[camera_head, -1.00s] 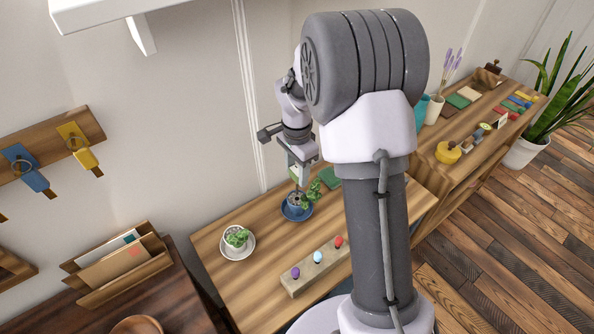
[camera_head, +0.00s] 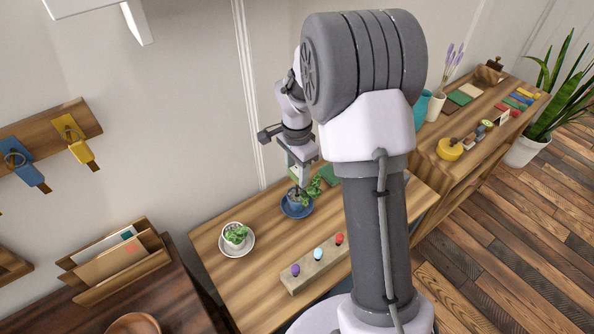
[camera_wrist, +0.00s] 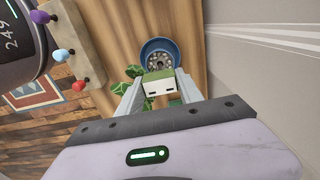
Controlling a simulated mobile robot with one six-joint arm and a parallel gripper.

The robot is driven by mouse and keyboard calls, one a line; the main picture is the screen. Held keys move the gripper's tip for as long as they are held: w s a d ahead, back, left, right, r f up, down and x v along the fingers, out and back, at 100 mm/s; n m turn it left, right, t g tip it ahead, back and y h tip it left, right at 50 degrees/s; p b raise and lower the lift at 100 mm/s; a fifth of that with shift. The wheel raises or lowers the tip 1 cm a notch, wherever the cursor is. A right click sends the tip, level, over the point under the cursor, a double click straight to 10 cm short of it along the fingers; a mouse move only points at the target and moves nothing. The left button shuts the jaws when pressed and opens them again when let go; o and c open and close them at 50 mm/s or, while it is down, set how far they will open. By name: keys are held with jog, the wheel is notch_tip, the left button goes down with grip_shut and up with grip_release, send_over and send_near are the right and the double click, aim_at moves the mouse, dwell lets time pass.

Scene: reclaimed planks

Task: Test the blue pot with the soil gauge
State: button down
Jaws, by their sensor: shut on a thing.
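The blue pot (camera_head: 293,204) stands on a blue saucer (camera_head: 284,213) on the plank table, with a green leafy plant (camera_head: 313,189) at its right side. My gripper (camera_head: 301,167) is above the pot and shut on the soil gauge, which has a pale head with a green face. In the wrist view the gauge (camera_wrist: 160,88) sits between my two fingers (camera_wrist: 158,95), in front of the blue pot (camera_wrist: 147,52) and its dark pebbly soil. The gauge's lower end is hard to make out, so I cannot tell whether it is in the soil.
A white pot (camera_head: 235,236) with a small plant stands on a white saucer to the left. A wooden block (camera_head: 315,272) with purple, pale blue and red knobs lies at the front. A green flat item (camera_head: 329,174) lies behind. The wall is close behind the table.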

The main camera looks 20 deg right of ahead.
jog(key=shift+f+b, duration=1.35)
jog(key=shift+f, duration=0.45)
jog(key=c, duration=0.7)
grip_release()
notch_tip(320, 180, up, 17)
jog(key=p, duration=0.7)
jog(key=shift+r, duration=0.15)
